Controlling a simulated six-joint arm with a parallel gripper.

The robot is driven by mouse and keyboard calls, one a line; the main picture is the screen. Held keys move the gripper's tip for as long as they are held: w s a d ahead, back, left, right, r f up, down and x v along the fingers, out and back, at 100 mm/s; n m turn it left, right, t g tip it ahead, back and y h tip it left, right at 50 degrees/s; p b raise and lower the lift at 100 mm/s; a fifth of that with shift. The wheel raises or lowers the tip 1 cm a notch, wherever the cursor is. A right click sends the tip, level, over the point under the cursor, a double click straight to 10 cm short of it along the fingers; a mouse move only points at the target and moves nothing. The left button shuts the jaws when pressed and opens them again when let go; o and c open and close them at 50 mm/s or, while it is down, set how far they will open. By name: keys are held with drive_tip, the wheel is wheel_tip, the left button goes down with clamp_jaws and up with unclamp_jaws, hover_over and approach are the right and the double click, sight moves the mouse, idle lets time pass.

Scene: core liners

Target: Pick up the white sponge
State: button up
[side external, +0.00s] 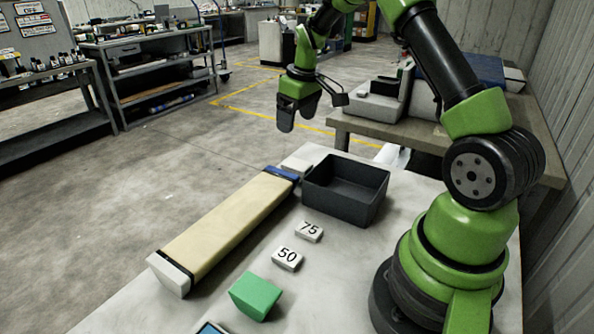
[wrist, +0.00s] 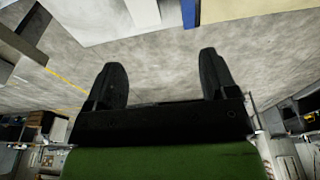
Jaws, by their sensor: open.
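A small white block (side external: 297,166), which looks like the white sponge, lies on the pale table. It is at the far end, between the blue cap of the long core liner and the dark tray. My gripper (side external: 297,114) is in the air above and beyond it, pointing down. In the wrist view my gripper (wrist: 164,70) has its two black fingers spread apart with nothing between them. Pale shapes show at the top edge there; I cannot tell surely which is the sponge.
The cream core liner (side external: 228,222) lies along the table's left side. The open dark tray (side external: 345,205) stands close to the sponge. Blocks marked 75 (side external: 309,231) and 50 (side external: 287,258) and a green block (side external: 255,296) lie nearer. A brown bench (side external: 400,128) stands behind.

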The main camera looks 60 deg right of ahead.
approach(297, 164)
drive_tip(key=shift+d+f+g, duration=0.3)
drive_tip(key=shift+d+f, duration=0.05)
drive_tip(key=shift+f, duration=0.05)
drive_tip(key=f, duration=0.3)
drive_tip(key=shift+w+f, duration=0.2)
drive_tip(key=shift+f, duration=0.1)
drive_tip(key=shift+w+a+f, duration=0.1)
drive_tip(key=shift+w+f, duration=0.1)
drive_tip(key=shift+f, duration=0.8)
drive_tip(key=shift+w+a+f, duration=0.1)
drive_tip(key=shift+w+f, duration=0.15)
drive_tip(key=shift+f, duration=0.75)
drive_tip(key=shift+w+f, duration=0.2)
drive_tip(key=shift+f, duration=0.8)
drive_tip(key=c, duration=1)
